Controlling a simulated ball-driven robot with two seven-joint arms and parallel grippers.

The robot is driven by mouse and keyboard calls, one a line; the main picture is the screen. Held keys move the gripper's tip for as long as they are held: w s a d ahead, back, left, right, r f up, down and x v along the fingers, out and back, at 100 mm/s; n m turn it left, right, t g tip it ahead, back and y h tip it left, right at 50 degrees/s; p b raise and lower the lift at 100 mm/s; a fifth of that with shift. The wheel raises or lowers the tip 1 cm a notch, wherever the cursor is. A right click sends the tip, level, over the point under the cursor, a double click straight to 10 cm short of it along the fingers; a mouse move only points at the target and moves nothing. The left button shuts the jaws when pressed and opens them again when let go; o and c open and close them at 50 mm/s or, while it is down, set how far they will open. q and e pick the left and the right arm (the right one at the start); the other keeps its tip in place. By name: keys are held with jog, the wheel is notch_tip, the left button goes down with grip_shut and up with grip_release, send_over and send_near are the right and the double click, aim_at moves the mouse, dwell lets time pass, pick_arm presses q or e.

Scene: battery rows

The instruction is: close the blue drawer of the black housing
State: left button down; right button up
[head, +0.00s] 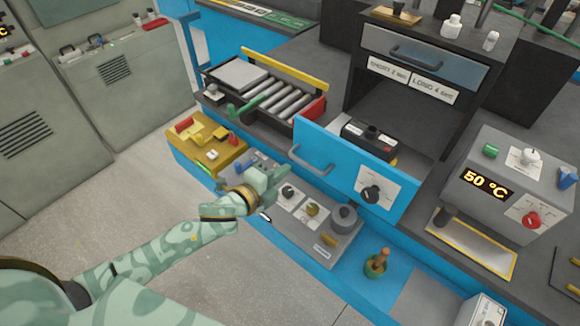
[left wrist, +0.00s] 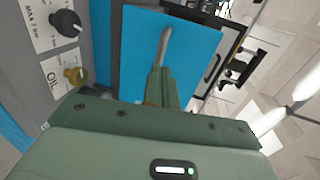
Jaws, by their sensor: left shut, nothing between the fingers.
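The black housing (head: 440,120) stands at the back right of the head view. Its blue drawer (head: 335,172) is pulled out toward me, with a grey handle (head: 311,160) on the left of the front and a black knob on a white plate at the right. A dark block with round tops (head: 368,139) shows behind the drawer front. My left gripper (head: 273,176) is shut and empty, just left of and in front of the drawer front. In the left wrist view its fingers (left wrist: 160,88) point toward the blue front (left wrist: 195,50) and its handle (left wrist: 164,48); I cannot tell whether they touch. My right gripper is not in view.
A grey control panel with knobs (head: 318,228) lies below the drawer. A yellow box (head: 205,150) and a roller tray (head: 262,92) are on the left. A 50 °C unit (head: 505,185) stands right, and a small bottle (head: 377,263) stands in front.

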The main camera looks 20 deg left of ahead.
aim_at(298, 161)
pick_arm(q)
jog(key=x, duration=0.3)
jog(key=shift+w+d, duration=0.15)
jog(key=shift+w, duration=0.05)
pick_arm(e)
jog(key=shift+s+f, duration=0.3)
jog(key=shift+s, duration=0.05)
